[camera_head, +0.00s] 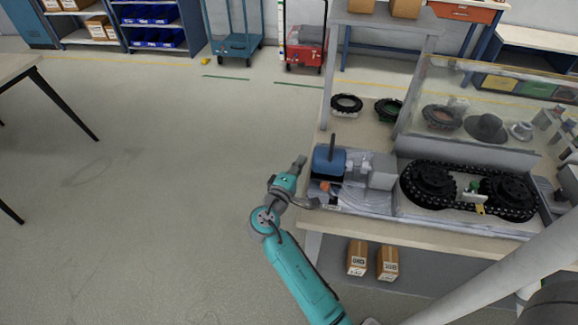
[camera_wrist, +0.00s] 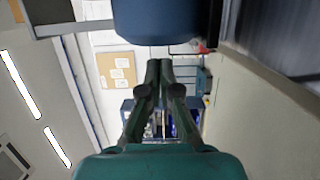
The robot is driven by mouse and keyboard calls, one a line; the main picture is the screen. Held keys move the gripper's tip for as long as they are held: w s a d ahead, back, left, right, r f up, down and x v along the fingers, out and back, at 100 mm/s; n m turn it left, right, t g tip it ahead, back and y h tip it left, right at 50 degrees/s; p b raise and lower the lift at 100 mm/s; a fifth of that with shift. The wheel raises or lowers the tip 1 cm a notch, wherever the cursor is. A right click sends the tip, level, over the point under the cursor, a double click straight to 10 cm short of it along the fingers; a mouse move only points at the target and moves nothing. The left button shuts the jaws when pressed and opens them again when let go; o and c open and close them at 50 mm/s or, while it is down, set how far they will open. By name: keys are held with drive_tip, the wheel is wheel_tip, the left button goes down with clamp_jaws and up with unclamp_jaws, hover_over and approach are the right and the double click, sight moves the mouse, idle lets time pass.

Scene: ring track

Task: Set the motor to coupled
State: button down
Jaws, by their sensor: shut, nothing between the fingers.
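The motor is a blue block (camera_head: 328,163) at the left end of the ring track on the table, with a dark upright lever (camera_head: 332,145) standing above it. Grey drive parts (camera_head: 372,168) sit to its right. My gripper (camera_head: 299,162) is left of the motor, just off the table's left side, pointing away from me. In the wrist view my gripper (camera_wrist: 160,65) has its fingers together and empty. A large blue shape (camera_wrist: 165,22), apparently the motor, fills the top of that view close to the fingertips. I cannot tell whether they touch it. The lever does not show clearly there.
The black chain ring (camera_head: 468,188) lies right of the motor on the table. A transparent panel (camera_head: 490,95) stands behind it. Two tyres (camera_head: 346,104) lie at the back, and two cartons (camera_head: 357,257) sit below. The floor (camera_head: 150,190) to the left is clear.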

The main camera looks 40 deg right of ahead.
sight(313, 168)
drive_tip(key=shift+s+d, duration=0.4)
drive_tip(key=shift+s, duration=0.15)
drive_tip(key=shift+s+d, duration=0.1)
drive_tip(key=shift+s+d, duration=0.85)
drive_tip(key=shift+s, duration=0.25)
